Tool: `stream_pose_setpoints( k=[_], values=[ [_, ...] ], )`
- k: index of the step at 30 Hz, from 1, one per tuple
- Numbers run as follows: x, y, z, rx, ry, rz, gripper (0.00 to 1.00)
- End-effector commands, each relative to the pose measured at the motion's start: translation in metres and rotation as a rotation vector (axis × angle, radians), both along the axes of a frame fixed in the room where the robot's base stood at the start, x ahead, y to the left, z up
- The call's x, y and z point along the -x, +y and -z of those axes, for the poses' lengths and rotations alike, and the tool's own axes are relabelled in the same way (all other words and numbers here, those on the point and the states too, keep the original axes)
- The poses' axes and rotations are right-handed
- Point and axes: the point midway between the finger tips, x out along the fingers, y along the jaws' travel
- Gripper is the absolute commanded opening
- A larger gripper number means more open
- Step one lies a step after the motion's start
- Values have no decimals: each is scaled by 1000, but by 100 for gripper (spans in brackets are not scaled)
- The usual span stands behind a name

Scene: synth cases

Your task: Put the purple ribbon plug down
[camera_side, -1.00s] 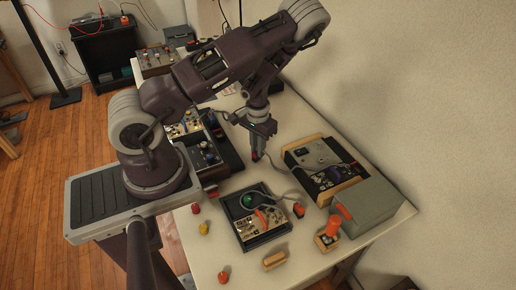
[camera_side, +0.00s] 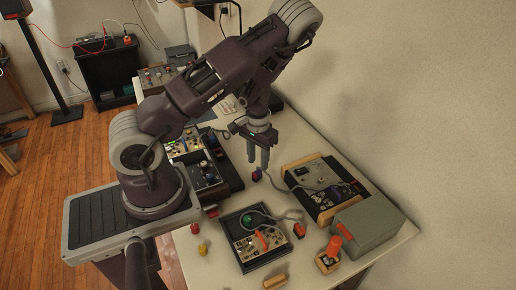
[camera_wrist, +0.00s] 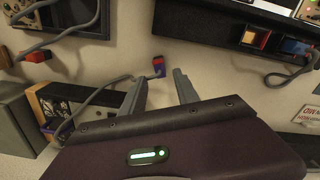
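The purple ribbon plug (camera_side: 256,175), purple with a red part, rests on the pale table just below my fingertips. In the wrist view the plug (camera_wrist: 158,66) shows just beyond the fingertips, with a grey ribbon cable running from it to the left. My gripper (camera_side: 258,162) points down above the plug. Its two fingers are spread in the wrist view (camera_wrist: 160,82), with nothing between them. I see a small gap between fingers and plug. I cannot tell whether the plug stands or lies.
A wood-sided panel box (camera_side: 322,188) stands right of the plug. A black tray (camera_side: 255,238) with a green ball is in front, and a dark module (camera_side: 203,172) is to the left. A grey box (camera_side: 366,230) and an orange-knobbed block (camera_side: 328,262) stand at front right.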

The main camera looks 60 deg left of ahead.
Motion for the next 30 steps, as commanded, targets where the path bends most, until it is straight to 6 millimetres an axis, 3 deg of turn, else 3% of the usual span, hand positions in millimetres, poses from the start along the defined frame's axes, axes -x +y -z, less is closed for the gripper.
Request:
stream_pose_setpoints(
  k=[1,6,14,17,20,23,25,27,30],
  values=[
    [-3,1,-16,0,-10,0,37],
    [-1,1,-58,-3,-7,-1,37],
    [-3,-5,-88,11,-15,2,37],
    [-16,-42,-120,96,-82,26,37],
    [-19,-105,-181,218,-179,97,37],
    [7,-162,-248,283,-257,206,37],
    [41,-190,-286,269,-302,287,37],
    [79,-205,-310,203,-348,352,37],
    [121,-206,-324,70,-409,394,37]
  ],
)
